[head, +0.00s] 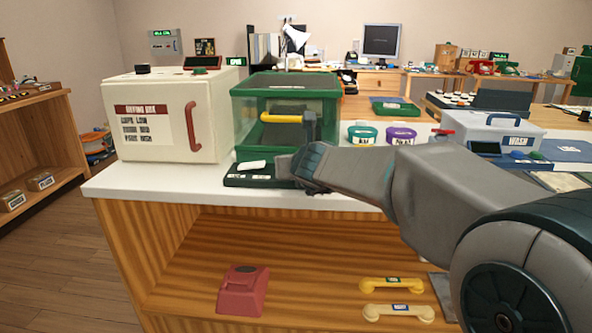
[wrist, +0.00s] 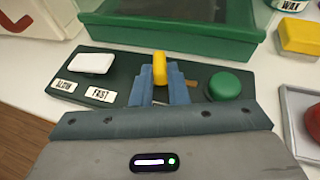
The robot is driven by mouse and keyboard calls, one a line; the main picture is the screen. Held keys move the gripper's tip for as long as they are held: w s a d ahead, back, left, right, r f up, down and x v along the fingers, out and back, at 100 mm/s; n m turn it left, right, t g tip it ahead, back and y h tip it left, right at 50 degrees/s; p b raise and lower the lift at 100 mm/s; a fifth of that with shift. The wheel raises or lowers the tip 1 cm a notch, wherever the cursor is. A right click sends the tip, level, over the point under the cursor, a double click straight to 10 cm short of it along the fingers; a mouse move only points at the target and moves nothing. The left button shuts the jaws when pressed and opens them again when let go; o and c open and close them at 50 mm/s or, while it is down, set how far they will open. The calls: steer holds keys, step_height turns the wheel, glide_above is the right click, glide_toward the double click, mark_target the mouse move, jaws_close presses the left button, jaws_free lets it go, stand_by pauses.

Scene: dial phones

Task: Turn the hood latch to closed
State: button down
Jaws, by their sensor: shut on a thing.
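In the wrist view the panel (wrist: 125,78) carries a white rocker (wrist: 92,63), a green round button (wrist: 226,86) and a yellow upright piece (wrist: 160,68). My gripper (wrist: 160,85) is shut on this yellow piece, over the panel's middle. The fingers hide its lower part. I cannot tell which part is the latch.
A cream box with a red handle (head: 193,126) stands left of the hood. Teal (head: 362,134) and purple (head: 400,133) tubs stand to its right. In the wrist view a yellow block (wrist: 300,38) and a grey tray (wrist: 290,98) lie right of the panel.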

steer(key=shift+a+m+t+h+b, duration=0.2)
steer(key=shift+m+h+b, duration=0.35)
steer(key=shift+b, duration=0.7)
steer(key=shift+a+m+t+h+b, duration=0.15)
steer(key=shift+m+h+b, duration=0.4)
steer(key=shift+b, duration=0.65)
steer(key=shift+a+r+m+h+b, duration=0.1)
steer(key=shift+m+h+b, duration=0.3)
steer(key=shift+h+b, duration=0.2)
steer(key=shift+a+r+m+h+b, duration=0.1)
steer(key=shift+m+h+b, duration=0.3)
steer(key=shift+h+b, duration=0.15)
steer(key=c, duration=1.4)
jaws_free()
steer(key=shift+f, duration=0.15)
steer(key=shift+c, duration=0.2)
steer(key=shift+s, duration=0.1)
steer(key=p+v, duration=0.5)
steer(key=v, duration=0.8)
steer(key=shift+s+r, duration=0.3)
